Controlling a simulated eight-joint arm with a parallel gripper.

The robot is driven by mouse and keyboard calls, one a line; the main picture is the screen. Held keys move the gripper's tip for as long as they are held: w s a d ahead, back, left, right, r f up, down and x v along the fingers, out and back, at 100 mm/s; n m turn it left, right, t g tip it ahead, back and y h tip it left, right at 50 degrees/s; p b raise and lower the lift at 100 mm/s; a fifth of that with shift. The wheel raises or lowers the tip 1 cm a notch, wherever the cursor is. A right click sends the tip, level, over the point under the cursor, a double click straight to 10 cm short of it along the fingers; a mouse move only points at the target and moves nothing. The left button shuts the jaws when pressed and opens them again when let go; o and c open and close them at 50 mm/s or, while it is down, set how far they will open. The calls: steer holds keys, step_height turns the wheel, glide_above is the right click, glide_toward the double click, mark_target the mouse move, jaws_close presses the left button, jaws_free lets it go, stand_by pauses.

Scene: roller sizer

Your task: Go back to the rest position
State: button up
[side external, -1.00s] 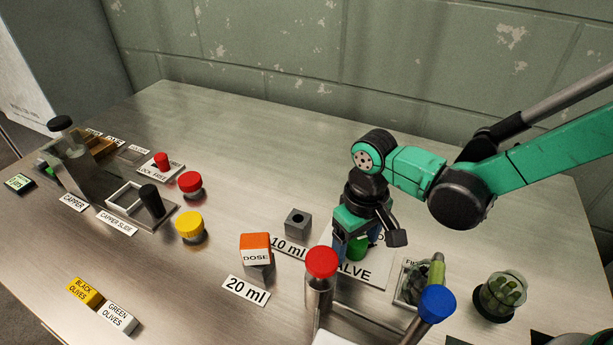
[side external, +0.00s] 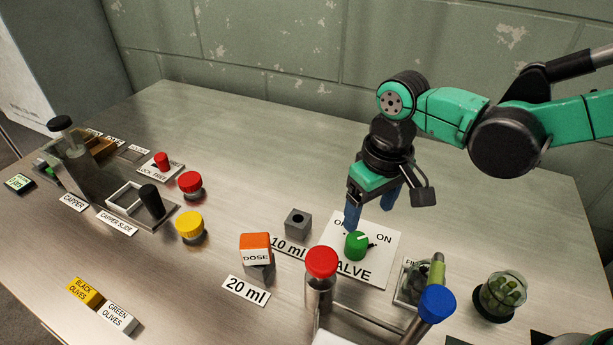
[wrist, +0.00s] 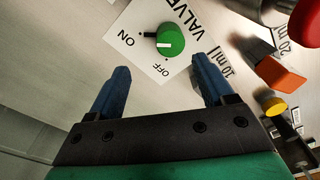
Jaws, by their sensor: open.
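The green valve knob (side external: 356,246) sits on a white VALVE plate (side external: 380,262) marked OFF and ON. A white line on its top appears to point toward the ON side. In the wrist view the knob (wrist: 170,39) shows just beyond the fingertips. My gripper (side external: 371,210) is open, with its two blue fingers apart and nothing between them. It hangs above and behind the knob, clear of it. The open fingers (wrist: 162,68) also show in the wrist view, pointing toward the plate.
An orange DOSE block (side external: 255,248) and a grey block (side external: 298,222) stand left of the plate. A red-topped post (side external: 321,263), a blue-topped post (side external: 437,304) and a jar of olives (side external: 501,295) stand in front and to the right. The table behind is clear.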

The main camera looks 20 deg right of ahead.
steer(key=s+d+r+m+t, duration=0.1)
steer(key=s+d+r+t, duration=0.1)
steer(key=d, duration=0.5)
steer(key=s+d+r+m+t, duration=0.1)
steer(key=s+d+r+t, duration=0.1)
steer(key=d+r+t, duration=0.2)
steer(key=d, duration=0.3)
steer(key=shift+m+t, duration=0.3)
